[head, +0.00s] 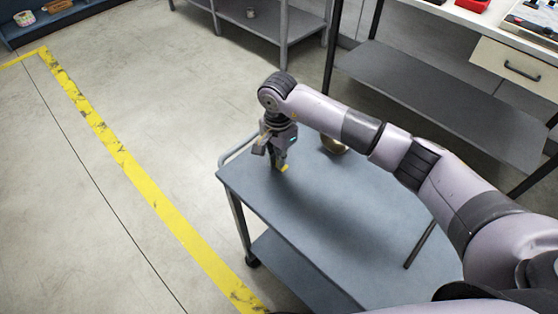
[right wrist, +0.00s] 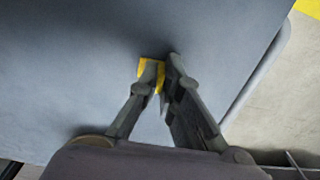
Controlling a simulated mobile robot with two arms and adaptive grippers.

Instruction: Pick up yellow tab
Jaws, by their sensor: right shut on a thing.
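The yellow tab (head: 284,168) is a small yellow piece at the far left part of the grey-blue cart top (head: 330,215). In the right wrist view the yellow tab (right wrist: 151,69) shows between and behind the fingertips. My right gripper (head: 279,163) points down at the cart top and is shut on the tab; it also shows in the right wrist view (right wrist: 160,75). The fingers hide part of the tab. I cannot tell whether the tab still touches the cart top. My left gripper is not in view.
A round brownish object (head: 333,145) stands on the cart behind my right arm, partly hidden. A dark rod (head: 420,245) shows at the cart's right. A workbench with a drawer (head: 515,68) and a grey shelf (head: 450,95) stand behind. The cart's front is clear.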

